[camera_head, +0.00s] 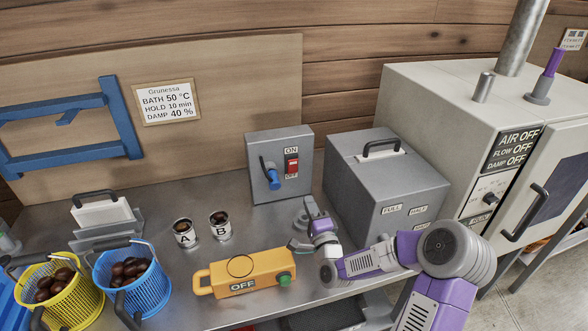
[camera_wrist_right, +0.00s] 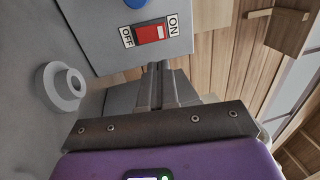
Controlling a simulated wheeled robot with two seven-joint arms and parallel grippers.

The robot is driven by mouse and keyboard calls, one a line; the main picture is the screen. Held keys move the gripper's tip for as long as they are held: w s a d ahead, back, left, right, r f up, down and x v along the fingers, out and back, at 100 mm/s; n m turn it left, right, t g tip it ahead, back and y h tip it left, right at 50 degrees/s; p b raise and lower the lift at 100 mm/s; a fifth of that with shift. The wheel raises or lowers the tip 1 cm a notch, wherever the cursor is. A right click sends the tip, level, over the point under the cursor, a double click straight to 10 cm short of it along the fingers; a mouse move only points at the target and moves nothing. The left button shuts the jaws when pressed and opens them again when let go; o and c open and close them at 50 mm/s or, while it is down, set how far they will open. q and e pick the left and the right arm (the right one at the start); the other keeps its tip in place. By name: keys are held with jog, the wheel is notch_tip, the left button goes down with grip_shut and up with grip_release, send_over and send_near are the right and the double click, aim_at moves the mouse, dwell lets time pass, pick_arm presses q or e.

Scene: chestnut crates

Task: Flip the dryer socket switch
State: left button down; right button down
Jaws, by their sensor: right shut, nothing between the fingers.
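The socket box (camera_head: 280,165) is a grey upright box at the back of the metal counter. A red switch (camera_head: 292,163) sits on its front between ON and OFF labels, with a blue plug (camera_head: 272,178) to its left. The red switch also shows close up in the right wrist view (camera_wrist_right: 152,34); I cannot tell its position for sure. My right gripper (camera_head: 308,203) is shut and empty, in front of and below the box's right side. Its fingertips (camera_wrist_right: 158,66) appear just below the switch's plate in the wrist view, apart from the switch. My left gripper is not in view.
A grey lidded box (camera_head: 400,180) stands close right of my right gripper. A yellow OFF unit (camera_head: 245,275) lies in front. Cups A (camera_head: 184,238) and B (camera_head: 220,230) and yellow (camera_head: 75,310) and blue (camera_head: 140,295) chestnut baskets stand left. A large oven cabinet (camera_head: 430,95) is at right.

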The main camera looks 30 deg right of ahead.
aim_at(294, 163)
jog(key=b+x, duration=0.2)
jog(key=x, duration=1.2)
jog(key=shift+w, duration=0.1)
